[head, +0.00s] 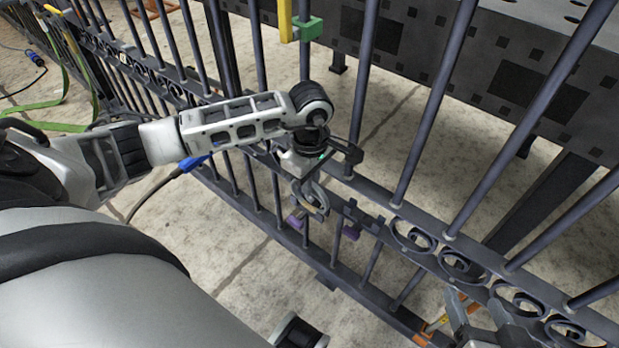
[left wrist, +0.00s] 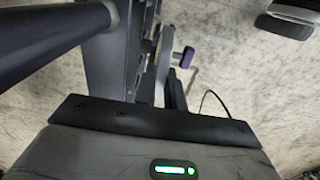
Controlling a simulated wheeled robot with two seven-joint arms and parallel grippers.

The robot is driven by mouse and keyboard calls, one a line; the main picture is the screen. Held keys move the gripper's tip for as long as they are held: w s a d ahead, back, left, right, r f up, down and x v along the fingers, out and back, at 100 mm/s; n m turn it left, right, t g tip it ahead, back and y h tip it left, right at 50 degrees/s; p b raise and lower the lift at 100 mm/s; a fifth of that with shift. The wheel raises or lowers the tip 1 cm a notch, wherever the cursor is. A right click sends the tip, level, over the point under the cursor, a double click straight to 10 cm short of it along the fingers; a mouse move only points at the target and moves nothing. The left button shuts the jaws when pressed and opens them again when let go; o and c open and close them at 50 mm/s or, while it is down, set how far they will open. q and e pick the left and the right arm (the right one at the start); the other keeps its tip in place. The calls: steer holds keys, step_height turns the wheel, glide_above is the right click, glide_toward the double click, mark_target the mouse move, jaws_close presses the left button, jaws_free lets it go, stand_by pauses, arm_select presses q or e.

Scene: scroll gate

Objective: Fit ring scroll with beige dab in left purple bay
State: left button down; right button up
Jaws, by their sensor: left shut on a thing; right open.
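My left gripper (head: 306,184) points down at the fence and is shut on a grey curved ring scroll (head: 318,206). The scroll sits at the gap in the lower scroll row, close to the rails. I cannot tell whether it is seated. No beige dab shows on it. Two purple marks (head: 295,221) (head: 351,232) show near the lower rail, one left and one right of the scroll. In the left wrist view a purple block (left wrist: 187,57) stands beside the light grey scroll (left wrist: 163,66). My right gripper (head: 484,318) is open at the lower right.
Dark fence bars (head: 435,105) stand all around my left arm. Fixed ring scrolls (head: 462,265) fill the row to the right. A green clamp with a yellow bar (head: 308,29) is above. A dark perforated table (head: 490,75) stands behind the fence.

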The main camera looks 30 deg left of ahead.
arm_select(q)
steer(key=shift+f, duration=0.5)
arm_select(e)
step_height(320, 180, down, 3)
steer(key=shift+s+f, duration=0.1)
steer(key=shift+f, duration=0.1)
arm_select(q)
steer(key=c, duration=1.4)
jaws_free()
steer(key=shift+r, duration=0.1)
arm_select(e)
steer(key=shift+r, duration=0.1)
arm_select(q)
step_height(320, 180, up, 8)
steer(key=p, duration=0.6)
steer(key=shift+r, duration=0.25)
arm_select(e)
step_height(320, 180, up, 6)
steer(key=shift+d+r+g, duration=0.15)
steer(key=shift+d+g, duration=0.05)
steer(key=shift+g, duration=0.1)
arm_select(q)
steer(key=shift+s+f, duration=0.1)
steer(key=shift+s, duration=0.05)
arm_select(e)
steer(key=shift+s, duration=0.1)
